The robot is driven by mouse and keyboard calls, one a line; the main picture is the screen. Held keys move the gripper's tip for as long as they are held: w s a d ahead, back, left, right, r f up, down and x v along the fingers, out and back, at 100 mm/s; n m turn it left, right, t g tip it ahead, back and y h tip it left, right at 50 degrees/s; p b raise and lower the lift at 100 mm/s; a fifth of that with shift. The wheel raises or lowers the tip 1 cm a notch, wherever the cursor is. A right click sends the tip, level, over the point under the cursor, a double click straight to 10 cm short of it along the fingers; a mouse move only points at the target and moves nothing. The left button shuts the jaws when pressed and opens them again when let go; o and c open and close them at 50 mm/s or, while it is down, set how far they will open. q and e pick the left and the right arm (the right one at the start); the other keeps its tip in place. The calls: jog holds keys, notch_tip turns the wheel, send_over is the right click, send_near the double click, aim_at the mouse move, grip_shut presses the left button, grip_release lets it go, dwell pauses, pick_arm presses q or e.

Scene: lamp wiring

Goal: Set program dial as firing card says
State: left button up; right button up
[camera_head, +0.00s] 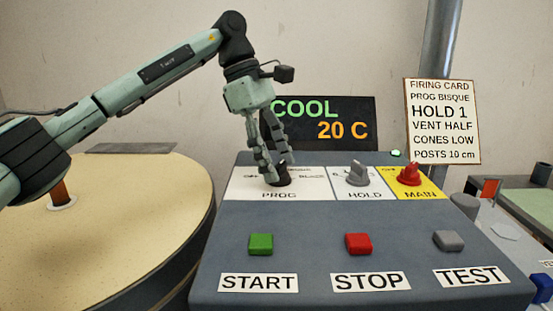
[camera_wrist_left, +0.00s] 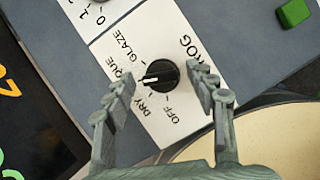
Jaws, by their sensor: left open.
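The program dial (camera_head: 281,181) is a black knob on the white PROG plate of the kiln panel. In the left wrist view the dial (camera_wrist_left: 162,74) shows whole, with its white pointer mark towards the left, near the DRY and "...QUE" labels; I cannot tell the exact tick. OFF and GLAZE are also printed around it. My left gripper (camera_head: 279,168) points down over the dial. Its open fingers (camera_wrist_left: 163,76) are on either side of the knob, with gaps showing. The firing card (camera_head: 441,121) reads PROG BISQUE, HOLD 1. My right gripper is not in view.
The grey HOLD knob (camera_head: 357,173) and red MAIN switch (camera_head: 409,174) are right of the dial. START (camera_head: 261,244), STOP (camera_head: 358,243) and TEST (camera_head: 448,240) buttons are in front. A display (camera_head: 330,122) behind reads COOL 20 C. A round-topped kiln (camera_head: 120,225) stands left.

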pick_arm(q)
jog(key=v, duration=1.2)
